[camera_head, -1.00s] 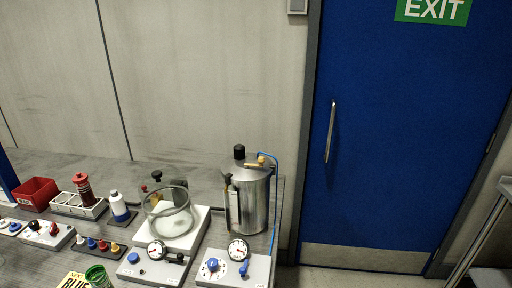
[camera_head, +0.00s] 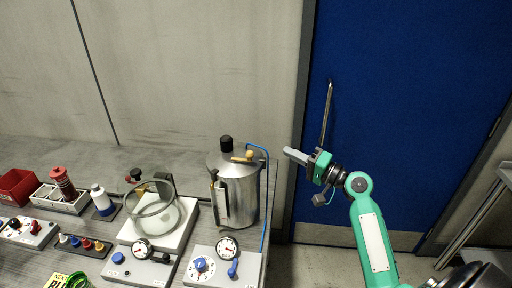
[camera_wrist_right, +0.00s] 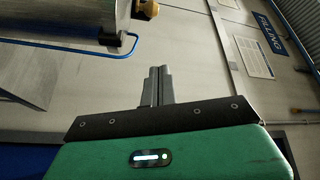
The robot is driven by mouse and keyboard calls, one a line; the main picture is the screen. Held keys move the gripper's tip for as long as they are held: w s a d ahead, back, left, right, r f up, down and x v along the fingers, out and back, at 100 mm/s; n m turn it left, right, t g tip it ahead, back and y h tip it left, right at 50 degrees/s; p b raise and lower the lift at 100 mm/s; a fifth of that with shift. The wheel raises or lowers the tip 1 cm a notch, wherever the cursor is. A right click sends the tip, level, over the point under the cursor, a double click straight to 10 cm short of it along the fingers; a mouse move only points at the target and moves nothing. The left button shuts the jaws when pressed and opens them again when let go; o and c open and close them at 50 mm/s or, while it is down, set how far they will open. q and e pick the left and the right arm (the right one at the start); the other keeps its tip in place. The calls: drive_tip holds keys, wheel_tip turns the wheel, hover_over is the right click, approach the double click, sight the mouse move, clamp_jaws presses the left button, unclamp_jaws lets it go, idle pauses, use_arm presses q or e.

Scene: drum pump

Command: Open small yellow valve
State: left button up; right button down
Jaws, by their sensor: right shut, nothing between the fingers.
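The small yellow valve (camera_head: 245,157) sits on top of the steel drum (camera_head: 236,195), at its right, where a blue hose leaves it. In the right wrist view a yellow knob (camera_wrist_right: 147,9) shows at the top edge, beside the drum's metal side (camera_wrist_right: 75,18). My right gripper (camera_head: 290,153) is shut and empty. It points left toward the drum top, to the right of the valve and apart from it. Its closed fingers also show in the right wrist view (camera_wrist_right: 158,72). My left gripper is not in view.
The blue hose (camera_head: 267,200) runs down the drum's right side. A gauge panel (camera_head: 222,268) stands in front of the drum, and a glass vessel (camera_head: 153,217) stands to its left. A blue door (camera_head: 400,90) is behind my right arm.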

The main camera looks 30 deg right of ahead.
drive_tip(key=p+x, duration=0.2)
drive_tip(key=x, duration=0.3)
drive_tip(key=p+x, duration=0.3)
drive_tip(key=x, duration=0.2)
drive_tip(key=shift+w+a+r+p, duration=0.1)
drive_tip(key=shift+w+r+p, duration=0.1)
drive_tip(key=shift+r+p, duration=0.1)
drive_tip(key=s+a+f, duration=0.1)
drive_tip(key=s+a+p, duration=0.1)
drive_tip(key=shift+s+f, duration=0.3)
drive_tip(key=shift+f, duration=0.05)
drive_tip(key=shift+s+a+f+p, duration=0.1)
drive_tip(key=shift+s+a+p, duration=0.1)
drive_tip(key=shift+p, duration=0.1)
drive_tip(key=shift+f, duration=0.2)
